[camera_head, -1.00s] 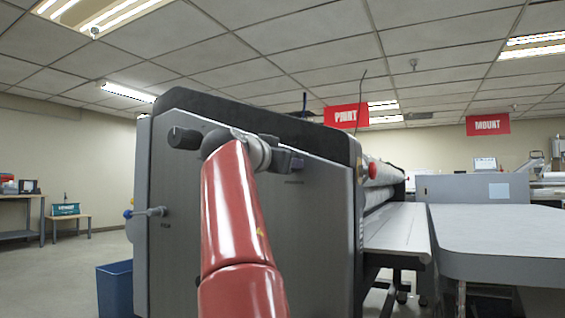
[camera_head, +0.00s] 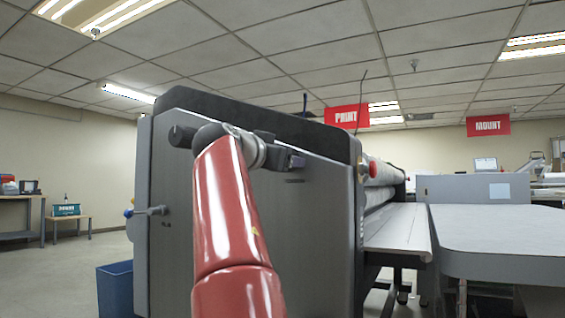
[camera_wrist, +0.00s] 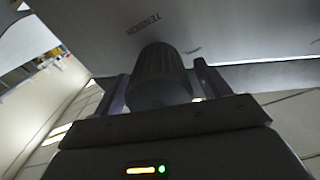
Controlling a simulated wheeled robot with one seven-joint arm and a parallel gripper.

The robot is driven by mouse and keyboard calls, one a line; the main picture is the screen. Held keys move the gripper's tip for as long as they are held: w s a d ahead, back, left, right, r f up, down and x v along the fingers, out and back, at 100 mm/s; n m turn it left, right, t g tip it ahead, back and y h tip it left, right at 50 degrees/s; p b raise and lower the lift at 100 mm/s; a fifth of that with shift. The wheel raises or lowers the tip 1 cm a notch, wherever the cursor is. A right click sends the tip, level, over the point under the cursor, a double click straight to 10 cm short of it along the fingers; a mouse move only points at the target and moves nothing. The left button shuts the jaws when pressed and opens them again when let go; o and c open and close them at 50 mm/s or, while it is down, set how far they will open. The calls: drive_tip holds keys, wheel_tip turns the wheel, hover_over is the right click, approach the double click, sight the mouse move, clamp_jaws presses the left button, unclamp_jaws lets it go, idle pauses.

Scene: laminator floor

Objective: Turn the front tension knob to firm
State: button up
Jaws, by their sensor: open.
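The front tension knob (camera_wrist: 160,75) is a dark ribbed cylinder in the wrist view. It stands out from a grey panel marked TENSION. My gripper (camera_wrist: 161,90) is open, with one finger on each side of the knob; I cannot tell whether either finger touches it. In the head view, my gripper (camera_head: 290,160) is at the upper part of the laminator's grey end panel (camera_head: 315,240). There the gripper hides the knob. I cannot make out the knob's pointer or setting.
A lever with a blue ball end (camera_head: 150,211) sticks out at the panel's left. A red button (camera_head: 372,170) is at the laminator's right corner. A blue bin (camera_head: 115,285) stands on the floor at left. A flat table (camera_head: 500,235) extends at right.

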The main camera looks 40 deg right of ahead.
drive_tip(key=b+v, duration=0.1)
drive_tip(key=v, duration=0.5)
idle(0.4)
drive_tip(key=s+a+f+n+t+y+p, duration=0.1)
drive_tip(key=a+f+n+y, duration=0.3)
drive_tip(key=f, duration=0.5)
drive_tip(key=a+f+n+t+y+p, duration=0.15)
drive_tip(key=f+n+y, duration=0.35)
drive_tip(key=f, duration=0.5)
drive_tip(key=s+a+f+n+g+y+p, duration=0.1)
drive_tip(key=s+a+f+n+y, duration=0.1)
drive_tip(key=s+a+f, duration=0.3)
drive_tip(key=s+a+f+n+g+y+p, duration=0.1)
drive_tip(key=s+a+f, duration=0.5)
drive_tip(key=f, duration=0.8)
drive_tip(key=s+a+f+n+g+y+p, duration=0.1)
drive_tip(key=s+a+f+n+y, duration=0.3)
drive_tip(key=f, duration=0.5)
drive_tip(key=s+a+g, duration=0.1)
drive_tip(key=s+a, duration=0.1)
drive_tip(key=a, duration=0.1)
drive_tip(key=shift+y, duration=0.3)
